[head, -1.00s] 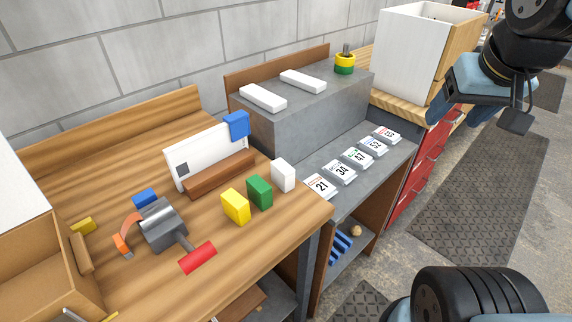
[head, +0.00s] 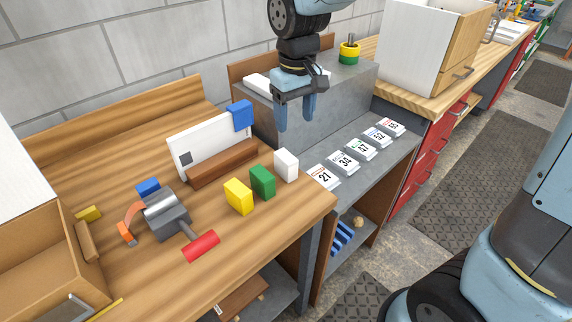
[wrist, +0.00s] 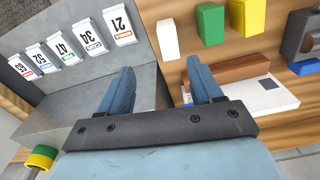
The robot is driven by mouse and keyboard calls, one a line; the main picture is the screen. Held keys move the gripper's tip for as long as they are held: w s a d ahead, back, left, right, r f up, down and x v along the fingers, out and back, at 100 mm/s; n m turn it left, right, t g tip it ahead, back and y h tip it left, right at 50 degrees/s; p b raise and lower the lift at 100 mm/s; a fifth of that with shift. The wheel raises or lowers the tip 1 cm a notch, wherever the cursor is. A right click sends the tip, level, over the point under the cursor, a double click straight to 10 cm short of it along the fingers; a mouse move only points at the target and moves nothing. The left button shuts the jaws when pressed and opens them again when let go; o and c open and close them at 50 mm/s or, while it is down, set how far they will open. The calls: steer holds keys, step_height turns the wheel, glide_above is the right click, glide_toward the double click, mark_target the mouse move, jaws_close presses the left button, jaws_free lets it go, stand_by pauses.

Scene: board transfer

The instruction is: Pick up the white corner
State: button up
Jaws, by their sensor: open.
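The white corner (head: 286,165) is a small upright block on the wooden table, at the right end of a row with the green corner (head: 262,181) and the yellow corner (head: 238,196). In the wrist view the white corner (wrist: 168,40) shows beyond my fingertips, between their lines. My gripper (head: 295,124) points down, open and empty, above and behind the white corner, near the front of the grey raised block. The gripper also shows in the wrist view (wrist: 160,68). It is apart from the white corner.
A white board (head: 195,146) with a blue corner (head: 240,115) leans in a brown holder (head: 222,169) behind the row. A grey vise (head: 166,218) stands left. Several numbered cards (head: 345,162) lie on the grey shelf. The table right of the white corner is clear.

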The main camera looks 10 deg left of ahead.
mark_target(286, 156)
steer(key=f, duration=0.5)
steer(key=a+f, duration=0.1)
steer(key=f, duration=0.9)
steer(key=shift+a, duration=0.4)
steer(key=shift+c, duration=0.4)
steer(key=c, duration=1)
steer(key=shift+o, duration=0.2)
